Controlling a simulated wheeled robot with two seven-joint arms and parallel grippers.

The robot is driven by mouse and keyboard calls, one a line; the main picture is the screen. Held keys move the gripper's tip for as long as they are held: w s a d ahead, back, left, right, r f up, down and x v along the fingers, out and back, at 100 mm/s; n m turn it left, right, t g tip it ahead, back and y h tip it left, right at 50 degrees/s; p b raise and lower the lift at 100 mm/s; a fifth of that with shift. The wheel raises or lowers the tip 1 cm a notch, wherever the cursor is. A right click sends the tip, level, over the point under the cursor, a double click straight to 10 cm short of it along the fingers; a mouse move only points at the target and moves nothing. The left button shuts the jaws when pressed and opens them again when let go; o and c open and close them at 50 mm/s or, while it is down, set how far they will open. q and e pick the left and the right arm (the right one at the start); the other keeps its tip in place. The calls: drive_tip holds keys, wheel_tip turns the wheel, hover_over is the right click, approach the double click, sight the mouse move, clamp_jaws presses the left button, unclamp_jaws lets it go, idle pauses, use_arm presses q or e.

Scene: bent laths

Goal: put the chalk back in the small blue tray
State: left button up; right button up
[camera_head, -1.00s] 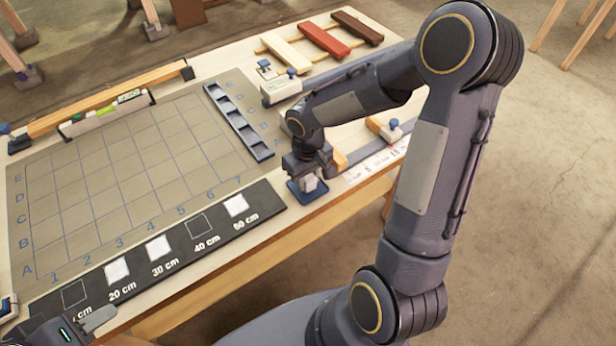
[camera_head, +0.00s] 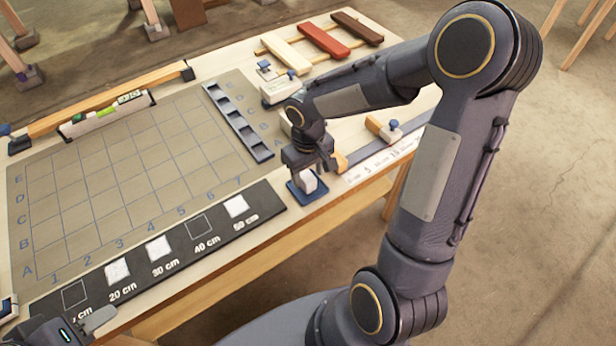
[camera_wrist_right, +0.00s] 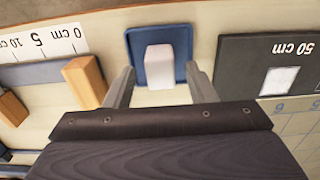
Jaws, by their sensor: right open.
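The white chalk block (camera_head: 308,183) sits in the small blue tray (camera_head: 309,199) near the table's front edge. In the right wrist view the chalk (camera_wrist_right: 160,68) stands inside the rim of the blue tray (camera_wrist_right: 137,52). My right gripper (camera_head: 311,172) is just above the tray. In the right wrist view it is open, its two fingers (camera_wrist_right: 160,75) apart on either side of the chalk, with gaps between. My left gripper (camera_head: 100,318) is at the bottom left corner, partly cut off; its jaw state is unclear.
A dark board with white squares and cm labels (camera_head: 180,250) lies left of the tray. Wooden blocks (camera_wrist_right: 84,82) and a ruler strip (camera_wrist_right: 40,72) lie close beside the tray. Coloured laths (camera_head: 325,40) are at the back.

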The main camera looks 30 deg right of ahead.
sight(308, 178)
wheel_tip(308, 178, up, 9)
drive_tip(key=s+a+r+m+t+y, duration=0.1)
drive_tip(key=s+a+r+t+y, duration=0.1)
drive_tip(key=s, duration=0.6)
drive_tip(key=s+a+r+m+t+y, duration=0.1)
drive_tip(key=s+a+r+t, duration=0.1)
drive_tip(key=s, duration=0.6)
drive_tip(key=shift+s+r+t+y, duration=0.25)
drive_tip(key=shift+s+t+y, duration=0.15)
drive_tip(key=shift+t, duration=0.4)
drive_tip(key=shift+a, duration=0.1)
